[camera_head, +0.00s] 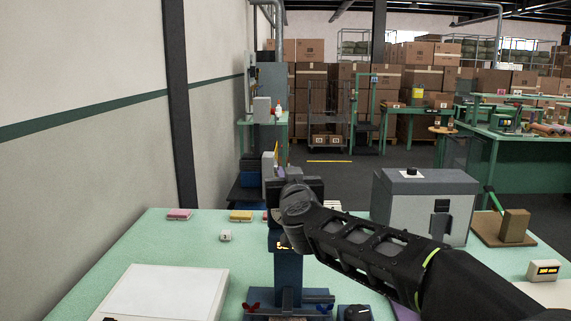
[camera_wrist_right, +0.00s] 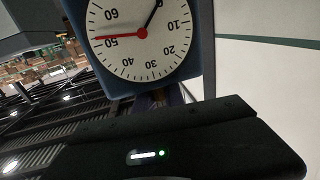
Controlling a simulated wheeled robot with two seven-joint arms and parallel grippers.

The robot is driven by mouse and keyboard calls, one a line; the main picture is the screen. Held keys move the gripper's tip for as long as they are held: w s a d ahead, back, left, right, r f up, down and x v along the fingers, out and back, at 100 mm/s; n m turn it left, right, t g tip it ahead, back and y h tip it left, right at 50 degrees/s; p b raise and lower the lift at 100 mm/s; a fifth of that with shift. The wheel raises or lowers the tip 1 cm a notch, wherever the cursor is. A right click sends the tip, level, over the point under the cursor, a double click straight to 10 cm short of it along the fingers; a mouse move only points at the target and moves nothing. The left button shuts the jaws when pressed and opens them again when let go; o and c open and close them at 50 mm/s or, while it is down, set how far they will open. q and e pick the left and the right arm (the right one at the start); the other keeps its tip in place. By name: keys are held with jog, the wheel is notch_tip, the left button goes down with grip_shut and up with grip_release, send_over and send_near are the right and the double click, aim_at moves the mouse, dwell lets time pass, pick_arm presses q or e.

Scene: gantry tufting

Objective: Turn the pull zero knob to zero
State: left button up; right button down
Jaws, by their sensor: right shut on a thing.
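A white dial (camera_wrist_right: 135,55) in a blue square housing (camera_wrist_right: 192,75) fills the top of the right wrist view. Its red hand points close to 50. Its black hand points up to the right, and the dial's top is cut off by the frame. In the head view a dark blue stand (camera_head: 287,275) stands on the bench behind my right wrist. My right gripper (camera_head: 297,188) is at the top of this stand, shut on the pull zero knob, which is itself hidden. Its dark body also shows low in the wrist view. My left gripper is not in view.
The light green bench (camera_head: 130,245) carries a white flat panel (camera_head: 165,290) at left and a grey box (camera_head: 425,205) at right. A brown block (camera_head: 515,224) and a small display (camera_head: 543,270) lie farther right. A wall stands at left.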

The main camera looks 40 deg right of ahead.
pick_arm(q)
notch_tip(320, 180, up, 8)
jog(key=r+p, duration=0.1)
jog(key=p, duration=0.7)
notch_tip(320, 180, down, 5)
jog(key=b, duration=0.5)
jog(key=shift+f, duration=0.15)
pick_arm(e)
jog(key=m+g+h, duration=0.3)
jog(key=g, duration=0.1)
jog(key=s+d+m+g+h, duration=0.1)
jog(key=m+g+h, duration=0.2)
jog(key=g, duration=0.1)
jog(key=s+m+g+h, duration=0.1)
jog(key=m+g+h, duration=0.2)
jog(key=m+g, duration=0.1)
jog(key=shift+d, duration=0.15)
pick_arm(q)
jog(key=shift+b, duration=0.3)
pick_arm(e)
jog(key=shift+g, duration=0.3)
jog(key=shift+d, duration=0.1)
jog(key=c, duration=1.4)
grip_release()
